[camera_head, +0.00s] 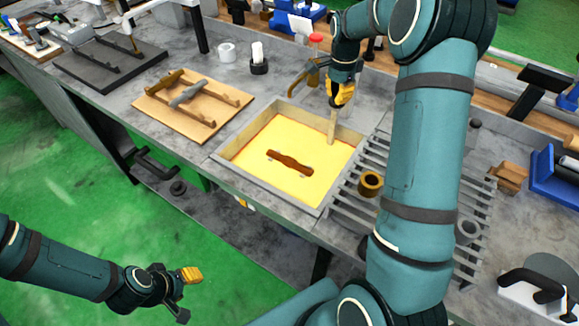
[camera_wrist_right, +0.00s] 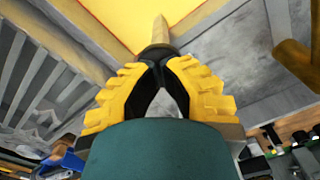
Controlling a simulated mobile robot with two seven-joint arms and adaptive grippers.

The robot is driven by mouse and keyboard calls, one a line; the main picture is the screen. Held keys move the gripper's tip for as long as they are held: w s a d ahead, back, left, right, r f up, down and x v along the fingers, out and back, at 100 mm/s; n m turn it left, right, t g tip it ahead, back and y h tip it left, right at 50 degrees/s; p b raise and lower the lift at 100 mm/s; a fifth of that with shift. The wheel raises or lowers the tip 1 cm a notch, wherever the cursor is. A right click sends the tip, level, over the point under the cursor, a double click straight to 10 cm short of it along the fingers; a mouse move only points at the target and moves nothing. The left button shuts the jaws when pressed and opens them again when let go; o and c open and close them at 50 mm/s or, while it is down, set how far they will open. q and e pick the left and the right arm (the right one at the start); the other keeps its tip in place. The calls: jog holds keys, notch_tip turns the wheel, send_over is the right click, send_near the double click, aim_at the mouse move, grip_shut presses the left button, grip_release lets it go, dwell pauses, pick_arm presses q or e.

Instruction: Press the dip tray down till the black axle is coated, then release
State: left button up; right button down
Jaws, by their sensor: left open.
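The dip tray (camera_head: 235,158) is a grey-rimmed square basin with yellow contents, in the middle of the head view. A brown bar-like piece (camera_head: 290,162) shows in the yellow. A pale upright post (camera_head: 332,126) stands at the tray's far right side; it also shows in the right wrist view (camera_wrist_right: 161,32). My right gripper (camera_head: 341,96) is at the top of this post, its fingertips together; I cannot tell whether they grip it or only touch it. My left gripper (camera_head: 188,293) is open and empty, low over the floor at lower left. I cannot make out a black axle.
A slatted rack (camera_head: 345,213) with a bronze ring (camera_head: 370,183) lies right of the tray, partly behind my right arm. A wooden board (camera_head: 160,112) with cradles lies to the left. A white cylinder (camera_head: 257,52) and a brown bracket (camera_head: 306,75) stand behind.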

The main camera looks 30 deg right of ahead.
jog(key=shift+r+p, duration=2.05)
jog(key=shift+r, duration=0.7)
notch_tip(320, 180, up, 11)
jog(key=p, duration=0.8)
jog(key=shift+r, duration=0.15)
